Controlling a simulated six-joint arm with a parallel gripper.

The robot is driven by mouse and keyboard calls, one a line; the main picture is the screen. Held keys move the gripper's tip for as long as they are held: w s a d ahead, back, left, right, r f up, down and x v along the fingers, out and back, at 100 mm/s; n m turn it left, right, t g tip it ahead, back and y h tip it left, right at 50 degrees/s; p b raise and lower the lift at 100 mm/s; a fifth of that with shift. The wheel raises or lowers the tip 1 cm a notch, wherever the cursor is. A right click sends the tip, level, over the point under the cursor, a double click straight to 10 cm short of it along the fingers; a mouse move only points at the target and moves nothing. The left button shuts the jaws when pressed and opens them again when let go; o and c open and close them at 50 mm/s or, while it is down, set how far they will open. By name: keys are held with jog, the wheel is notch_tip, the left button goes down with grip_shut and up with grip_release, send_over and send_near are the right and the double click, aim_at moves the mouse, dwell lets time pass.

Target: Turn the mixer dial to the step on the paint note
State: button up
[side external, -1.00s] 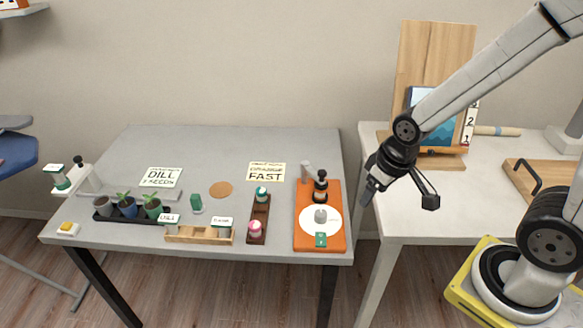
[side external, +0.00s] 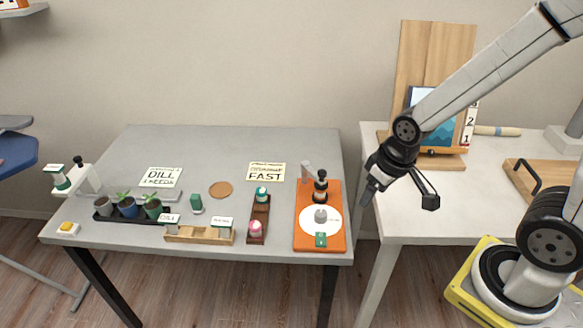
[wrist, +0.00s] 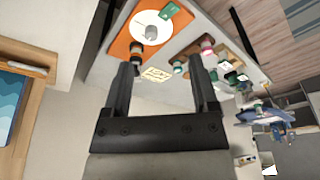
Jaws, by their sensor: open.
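An orange board (side external: 336,240) lies at the right end of the grey table. On it is a white disc (side external: 308,224) with a grey knob (side external: 320,215) at its middle, which looks like the mixer dial. A green tag (side external: 321,240) sits at its front edge, its marking too small to read. A dark bottle-like part stands behind the disc. A paper note (side external: 265,172) farther back reads "FAST" in large letters; its upper line is unclear. My gripper (side external: 368,192) is open and empty, in the air right of the board. The disc also shows in the wrist view (wrist: 150,20), beyond my fingers.
A dark rack (side external: 258,226) with green and pink-topped jars stands left of the board. Farther left are a wooden rack (side external: 198,238), potted plants (side external: 127,207) and a "DILL" note (side external: 161,177). A white table (side external: 415,225) with a picture stand is at the right.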

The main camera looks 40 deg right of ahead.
dwell(0.3)
jog(key=shift+o, duration=1)
jog(key=n+g, duration=0.2)
jog(key=n, duration=0.9)
send_near(321, 213)
jog(key=shift+s+a+f, duration=0.1)
jog(key=shift+s+f, duration=0.05)
jog(key=shift+f, duration=0.15)
jog(key=shift+w+f, duration=0.25)
jog(key=shift+f, duration=0.2)
jog(key=shift+w+f, duration=0.1)
jog(key=shift+f, duration=3.75)
